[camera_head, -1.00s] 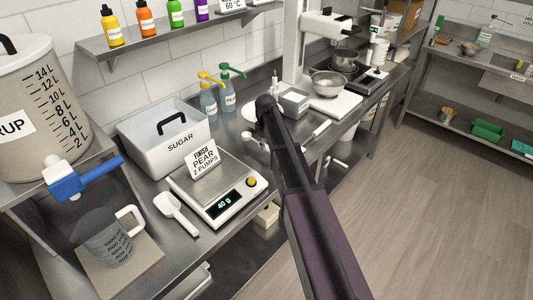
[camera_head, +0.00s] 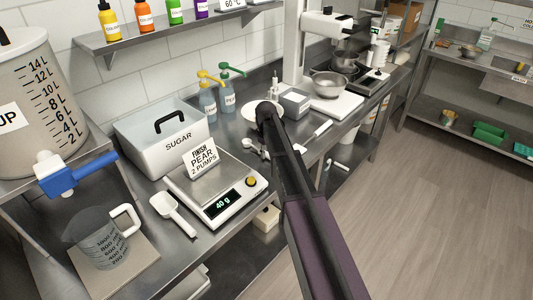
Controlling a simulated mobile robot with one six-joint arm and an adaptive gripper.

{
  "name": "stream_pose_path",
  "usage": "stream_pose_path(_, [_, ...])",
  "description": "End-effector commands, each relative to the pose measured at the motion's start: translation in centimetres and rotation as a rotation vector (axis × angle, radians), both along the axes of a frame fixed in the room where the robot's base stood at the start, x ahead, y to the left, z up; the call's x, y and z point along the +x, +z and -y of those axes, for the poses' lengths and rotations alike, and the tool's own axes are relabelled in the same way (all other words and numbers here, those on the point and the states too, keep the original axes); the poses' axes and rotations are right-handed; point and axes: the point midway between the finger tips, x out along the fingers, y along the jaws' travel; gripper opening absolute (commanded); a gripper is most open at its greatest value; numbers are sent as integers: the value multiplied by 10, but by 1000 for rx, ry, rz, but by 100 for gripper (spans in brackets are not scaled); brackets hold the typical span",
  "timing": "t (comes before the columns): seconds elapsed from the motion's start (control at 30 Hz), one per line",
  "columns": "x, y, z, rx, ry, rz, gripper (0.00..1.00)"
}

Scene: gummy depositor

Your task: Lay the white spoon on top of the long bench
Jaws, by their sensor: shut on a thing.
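My dark arm reaches up the middle of the head view, over the long steel bench (camera_head: 196,242). It ends at a rounded dark joint. My gripper is not visible, and anything in it is hidden too. I cannot say for certain which thing is the white spoon. Small white spoon-like pieces (camera_head: 248,145) lie on the bench just left of the arm. A white scoop (camera_head: 173,214) lies left of the scale, and a white-bladed utensil (camera_head: 318,134) lies right of the arm.
The scale (camera_head: 228,207) reads 40 g, with a pear card (camera_head: 203,158) on it. A sugar bin (camera_head: 150,145), pump bottles (camera_head: 227,98), a white plate (camera_head: 249,112) and a metal bowl (camera_head: 328,85) crowd the bench. A jug (camera_head: 100,240) stands front left. Floor is clear at right.

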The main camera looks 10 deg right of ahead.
Motion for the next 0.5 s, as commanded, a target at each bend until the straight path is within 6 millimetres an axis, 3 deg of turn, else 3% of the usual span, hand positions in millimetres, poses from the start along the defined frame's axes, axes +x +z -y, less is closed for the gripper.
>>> stream_pose_path(0.17, [0,-4,0,0,0,0,0])
stream_pose_path(0.2, [0,-4,0,0,0,0,35])
stream_pose_path(0.3, [0,-3,0,0,0,0,65])
stream_pose_path(0.5, [0,-3,0,0,0,0,67])
